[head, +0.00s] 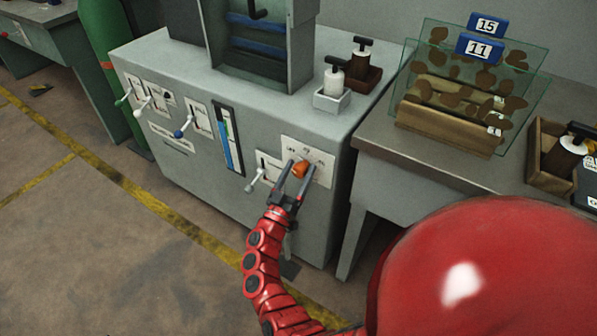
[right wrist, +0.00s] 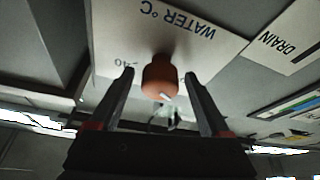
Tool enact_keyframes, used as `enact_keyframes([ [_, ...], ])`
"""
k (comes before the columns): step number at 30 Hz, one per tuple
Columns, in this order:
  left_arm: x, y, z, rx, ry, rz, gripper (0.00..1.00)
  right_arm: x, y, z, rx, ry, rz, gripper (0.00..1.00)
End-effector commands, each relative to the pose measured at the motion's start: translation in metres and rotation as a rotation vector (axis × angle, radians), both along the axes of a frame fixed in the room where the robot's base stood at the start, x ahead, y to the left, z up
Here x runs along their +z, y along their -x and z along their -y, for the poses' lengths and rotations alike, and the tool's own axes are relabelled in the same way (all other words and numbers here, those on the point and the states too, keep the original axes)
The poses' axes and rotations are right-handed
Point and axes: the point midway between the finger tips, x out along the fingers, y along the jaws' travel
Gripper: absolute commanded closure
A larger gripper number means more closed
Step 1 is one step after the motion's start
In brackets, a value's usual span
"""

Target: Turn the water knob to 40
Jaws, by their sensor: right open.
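The orange water knob (head: 299,169) sits on a white plate (head: 322,158) on the front of the grey machine. In the right wrist view the knob (right wrist: 159,78) shows a small pale mark on its near side. The plate (right wrist: 185,30) reads "WATER °C" upside down, with a "40" mark left of the knob. My right gripper (head: 298,174) is open, with one finger on each side of the knob. In the right wrist view its fingertips (right wrist: 159,74) show gaps to the knob on both sides. My left gripper is not in view.
A drain lever (head: 255,184) is just left of the knob, and its label (right wrist: 287,40) shows in the wrist view. A blue gauge (head: 229,140) and several levers are farther left. A side table (head: 390,150) holds glass panes in a wooden rack (head: 447,130).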

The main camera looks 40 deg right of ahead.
Motion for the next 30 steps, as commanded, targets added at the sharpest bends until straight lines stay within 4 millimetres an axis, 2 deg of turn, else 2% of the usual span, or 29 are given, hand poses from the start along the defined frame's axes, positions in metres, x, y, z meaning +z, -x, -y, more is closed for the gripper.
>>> enact_keyframes([
  [5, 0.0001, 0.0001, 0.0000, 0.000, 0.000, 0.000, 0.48, -0.0002, 0.0000, -0.0002, 0.000, 0.000, 0.000, 0.19],
  [18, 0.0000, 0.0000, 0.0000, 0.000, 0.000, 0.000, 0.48, -0.0001, -0.0001, -0.0005, 0.001, -0.001, 0.000, 0.98],
  [30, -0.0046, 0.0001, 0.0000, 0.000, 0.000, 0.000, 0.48, -0.0008, -0.0010, -0.0007, 0.003, -0.026, 0.059, 1.00],
])
